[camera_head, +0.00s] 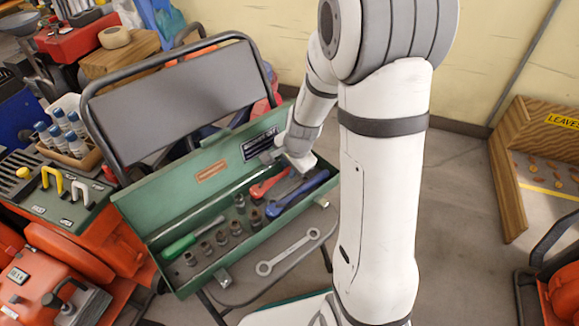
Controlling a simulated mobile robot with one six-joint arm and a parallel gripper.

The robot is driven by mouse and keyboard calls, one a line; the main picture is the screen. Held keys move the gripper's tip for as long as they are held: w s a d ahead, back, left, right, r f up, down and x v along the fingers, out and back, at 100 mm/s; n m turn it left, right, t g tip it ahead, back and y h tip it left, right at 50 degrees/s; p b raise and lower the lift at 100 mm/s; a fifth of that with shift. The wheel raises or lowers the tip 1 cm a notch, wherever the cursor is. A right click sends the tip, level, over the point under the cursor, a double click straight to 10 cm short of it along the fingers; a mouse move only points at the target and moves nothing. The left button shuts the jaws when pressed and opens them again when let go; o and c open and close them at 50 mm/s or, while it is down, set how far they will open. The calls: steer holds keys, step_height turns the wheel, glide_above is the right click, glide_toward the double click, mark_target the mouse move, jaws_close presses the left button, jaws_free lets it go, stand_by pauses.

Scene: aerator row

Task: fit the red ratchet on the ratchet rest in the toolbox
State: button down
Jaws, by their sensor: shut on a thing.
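The red ratchet (270,184) is at the right end of the open green toolbox (148,240), slanting up toward my gripper (289,166). My gripper is shut on the red ratchet near its upper right end; the fingers are small and partly hidden by my wrist. A blue ratchet (299,194) lies just in front of the red one, slanting the same way. The ratchet rest cannot be made out clearly beneath the tools. I cannot tell whether the red ratchet touches the rest or hangs just above it.
The toolbox stands on a folding chair (165,96). Several sockets (221,237) and a green screwdriver (191,238) lie in its left and middle. A wrench (288,252) lies on the seat in front. The raised lid (205,172) stands behind. Orange cases crowd the left.

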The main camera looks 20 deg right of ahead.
steer(key=shift+f, duration=0.2)
steer(key=shift+f+b, duration=0.6)
steer(key=shift+b, duration=0.05)
steer(key=c, duration=1.2)
jaws_free()
step_height(320, 180, up, 7)
steer(key=p, duration=0.7)
steer(key=shift+r, duration=0.2)
steer(key=shift+f, duration=0.15)
